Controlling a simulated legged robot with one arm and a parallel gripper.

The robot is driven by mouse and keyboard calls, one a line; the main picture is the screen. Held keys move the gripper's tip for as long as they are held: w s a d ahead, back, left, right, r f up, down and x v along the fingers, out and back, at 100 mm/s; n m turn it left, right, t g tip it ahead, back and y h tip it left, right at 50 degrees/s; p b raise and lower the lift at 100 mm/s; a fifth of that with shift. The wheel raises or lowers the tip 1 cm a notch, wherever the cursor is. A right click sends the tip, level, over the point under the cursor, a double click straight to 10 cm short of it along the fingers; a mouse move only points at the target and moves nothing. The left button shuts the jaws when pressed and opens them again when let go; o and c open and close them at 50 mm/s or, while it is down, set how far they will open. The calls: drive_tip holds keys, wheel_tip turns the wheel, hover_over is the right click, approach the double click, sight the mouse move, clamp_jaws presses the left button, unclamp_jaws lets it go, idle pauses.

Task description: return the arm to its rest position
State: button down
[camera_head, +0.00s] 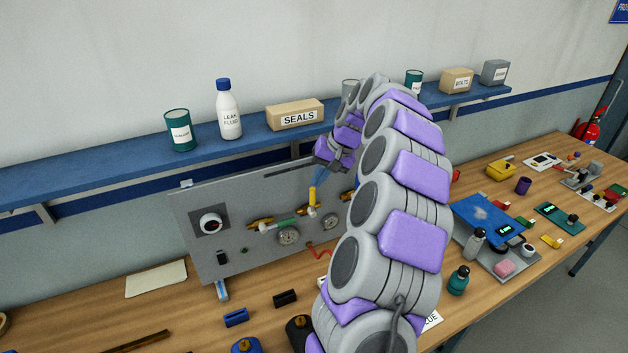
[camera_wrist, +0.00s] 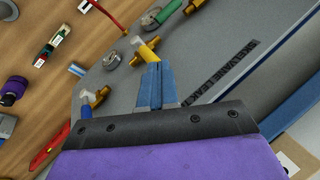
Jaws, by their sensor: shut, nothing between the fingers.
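My arm rises through the middle of the head view, bends over at shelf height and reaches down towards the grey test panel (camera_head: 190,215). My gripper (camera_head: 317,182) hangs in front of the panel, its blue fingers together and empty. In the wrist view the gripper (camera_wrist: 154,68) points at a yellow handle (camera_wrist: 147,50) on the panel's pipework, just past the fingertips. The same handle (camera_head: 312,196) stands upright below the fingers in the head view. I cannot tell whether they touch. My arm hides the panel's right part.
A blue shelf (camera_head: 100,180) with a white bottle (camera_head: 229,112), a seals box (camera_head: 295,115) and several cans runs close behind my arm. The wooden bench (camera_head: 180,310) holds many small items. A blue tray-like case (camera_head: 485,218) and bottles stand right of my arm.

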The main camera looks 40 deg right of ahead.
drive_tip(key=shift+d, duration=0.1)
idle(0.3)
drive_tip(key=s+a+f+n+g+b, duration=0.1)
drive_tip(key=s+a+n+g+b, duration=0.3)
drive_tip(key=a, duration=1)
drive_tip(key=s+a+n+b, duration=0.15)
drive_tip(key=s+a, duration=0.35)
drive_tip(key=a, duration=1)
drive_tip(key=s+a+f+n+h+b, duration=0.1)
drive_tip(key=s+f, duration=0.3)
drive_tip(key=s, duration=0.4)
drive_tip(key=s+a+f+g+h+b, duration=0.1)
drive_tip(key=s+a+f, duration=0.2)
drive_tip(key=s, duration=0.4)
drive_tip(key=s+a+f+n+g+h+b, duration=0.1)
drive_tip(key=s+f, duration=0.3)
drive_tip(key=s, duration=0.4)
drive_tip(key=shift+s+a+f+n, duration=0.3)
drive_tip(key=shift+s+a+n, duration=0.05)
drive_tip(key=shift+a, duration=0.1)
drive_tip(key=shift+d, duration=0.2)
